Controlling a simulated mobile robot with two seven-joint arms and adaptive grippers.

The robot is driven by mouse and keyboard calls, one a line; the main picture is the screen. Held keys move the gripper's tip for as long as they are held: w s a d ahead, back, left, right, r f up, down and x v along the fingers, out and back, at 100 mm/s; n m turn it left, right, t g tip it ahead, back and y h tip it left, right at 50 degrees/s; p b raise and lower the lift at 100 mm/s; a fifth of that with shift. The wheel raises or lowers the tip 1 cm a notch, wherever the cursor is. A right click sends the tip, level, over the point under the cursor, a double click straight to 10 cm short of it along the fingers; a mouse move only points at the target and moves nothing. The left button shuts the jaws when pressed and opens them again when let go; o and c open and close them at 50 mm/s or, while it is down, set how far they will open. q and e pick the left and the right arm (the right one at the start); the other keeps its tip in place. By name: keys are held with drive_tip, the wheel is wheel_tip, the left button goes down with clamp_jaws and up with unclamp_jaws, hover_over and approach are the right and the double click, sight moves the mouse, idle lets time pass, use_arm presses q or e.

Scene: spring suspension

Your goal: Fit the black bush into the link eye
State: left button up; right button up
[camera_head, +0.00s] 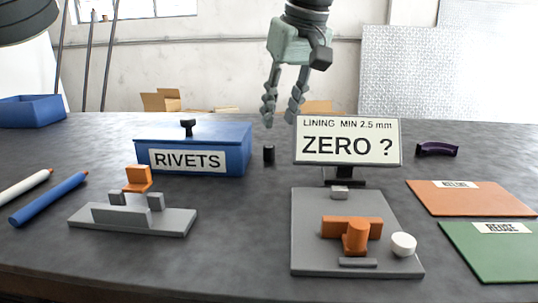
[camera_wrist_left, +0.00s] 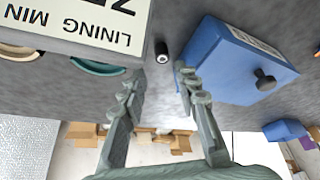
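The black bush (camera_head: 269,153) is a small dark cylinder standing upright on the grey table, between the blue RIVETS box and the sign. In the left wrist view the bush (camera_wrist_left: 162,53) shows a pale spot on its end, just beyond the fingertips. My left gripper (camera_head: 281,118) hangs above and behind the bush, fingers pointing down. In the left wrist view the gripper (camera_wrist_left: 160,83) is open and empty, with a clear gap between its fingers. I cannot clearly identify the link eye. My right gripper is not in view.
The RIVETS box (camera_head: 231,135) and ZERO sign (camera_head: 348,170) flank the bush. Grey fixtures (camera_head: 180,222) (camera_head: 306,250) with orange parts stand in front. A dark curved piece (camera_head: 436,149) lies right. In the wrist view, a teal ring (camera_wrist_left: 98,68) lies behind the sign.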

sight(269, 146)
use_arm(q)
drive_tip(key=x, duration=0.7)
drive_tip(key=shift+w+a+f, duration=0.1)
drive_tip(key=shift+a+f, duration=0.05)
drive_tip(key=shift+a, duration=0.15)
clamp_jaws()
